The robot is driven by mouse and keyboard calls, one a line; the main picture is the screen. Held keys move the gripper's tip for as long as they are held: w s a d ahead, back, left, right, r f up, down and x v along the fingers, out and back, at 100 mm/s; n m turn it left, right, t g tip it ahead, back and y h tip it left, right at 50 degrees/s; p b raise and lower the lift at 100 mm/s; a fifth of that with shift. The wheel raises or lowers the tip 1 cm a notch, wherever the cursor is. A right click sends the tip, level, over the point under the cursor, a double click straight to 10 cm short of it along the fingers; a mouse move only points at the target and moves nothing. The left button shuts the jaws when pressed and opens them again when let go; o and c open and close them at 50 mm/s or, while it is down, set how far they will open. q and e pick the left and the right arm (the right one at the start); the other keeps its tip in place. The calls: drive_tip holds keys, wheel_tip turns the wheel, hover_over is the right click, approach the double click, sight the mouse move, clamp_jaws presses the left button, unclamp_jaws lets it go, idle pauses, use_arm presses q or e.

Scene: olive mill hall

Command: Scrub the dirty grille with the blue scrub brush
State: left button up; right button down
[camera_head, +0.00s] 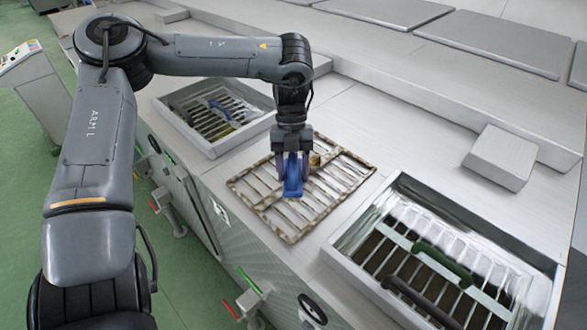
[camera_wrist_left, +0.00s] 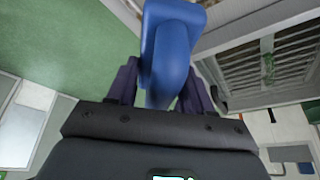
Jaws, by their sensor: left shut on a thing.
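The dirty grille (camera_head: 277,215), a brown-stained metal frame with bars, lies flat on the steel counter between two open basins. My left gripper (camera_head: 291,165) points down over its upper left part and is shut on the blue scrub brush (camera_head: 293,187). In the left wrist view, the brush (camera_wrist_left: 172,45) sits between the dark purple fingers (camera_wrist_left: 160,90). I cannot tell whether the brush touches the grille; its bristles are hidden. My right gripper is not in view.
The left basin (camera_head: 165,107) holds bars and a blue handle (camera_head: 222,106). The right basin (camera_head: 345,240) holds bars with a green handle (camera_head: 443,264) and a black one (camera_head: 418,301). A grey block (camera_head: 500,157) stands on the counter at right. Red and green levers line the counter's front.

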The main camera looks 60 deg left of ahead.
use_arm(q)
drive_tip(key=shift+w+f, duration=0.35)
drive_tip(key=shift+w, duration=0.05)
drive_tip(key=shift+f, duration=2.1)
